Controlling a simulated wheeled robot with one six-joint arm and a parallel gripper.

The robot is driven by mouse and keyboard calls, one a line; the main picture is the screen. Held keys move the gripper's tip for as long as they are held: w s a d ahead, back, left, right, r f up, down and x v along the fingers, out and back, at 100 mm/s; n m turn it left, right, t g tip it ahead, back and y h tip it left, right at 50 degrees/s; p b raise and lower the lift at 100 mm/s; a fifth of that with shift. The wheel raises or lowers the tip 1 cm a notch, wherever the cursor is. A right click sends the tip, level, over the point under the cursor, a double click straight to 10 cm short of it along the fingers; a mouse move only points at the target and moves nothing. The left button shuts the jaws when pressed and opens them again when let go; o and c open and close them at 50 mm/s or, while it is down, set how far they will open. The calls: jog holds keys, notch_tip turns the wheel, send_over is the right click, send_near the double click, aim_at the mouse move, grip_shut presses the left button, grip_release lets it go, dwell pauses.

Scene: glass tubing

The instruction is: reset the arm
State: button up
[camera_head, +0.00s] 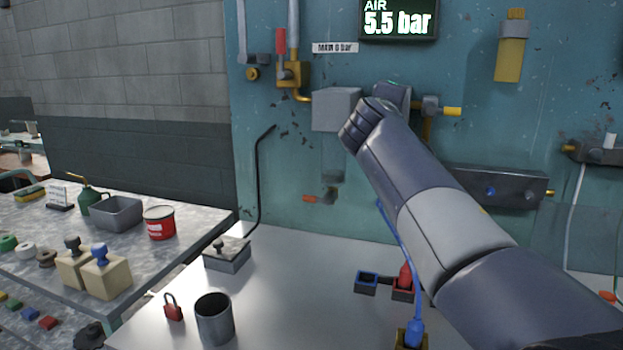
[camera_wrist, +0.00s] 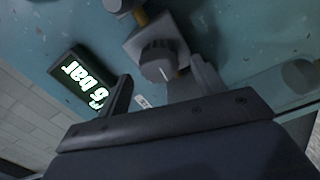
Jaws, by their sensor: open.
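My gripper (camera_wrist: 163,84) is open in the wrist view, its two dark fingers spread apart with nothing held between them. A round grey knob (camera_wrist: 158,62) with a pale pointer line faces the gap, just beyond the fingertips. I cannot tell whether a finger touches its housing. In the head view my arm reaches from the lower right up to the teal wall panel (camera_head: 285,185). My gripper is hidden there behind the wrist and arm.
A display (camera_head: 398,20) reads "AIR 5.5 bar" above my wrist. A grey box (camera_head: 336,108) and a brass valve with a red handle (camera_head: 281,42) are left of it. A dark cup (camera_head: 215,319), red padlock (camera_head: 173,307) and lidded box (camera_head: 227,253) stand on the bench.

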jog(key=w+n+p, duration=0.1)
jog(key=n+p, duration=1.3)
jog(key=w+d+n+p, duration=0.1)
jog(key=n+p, duration=0.5)
jog(key=p, duration=0.1)
jog(key=shift+w+n+p, duration=0.35)
jog(key=shift+n+p, duration=0.05)
jog(key=shift+f, duration=0.1)
dwell(0.3)
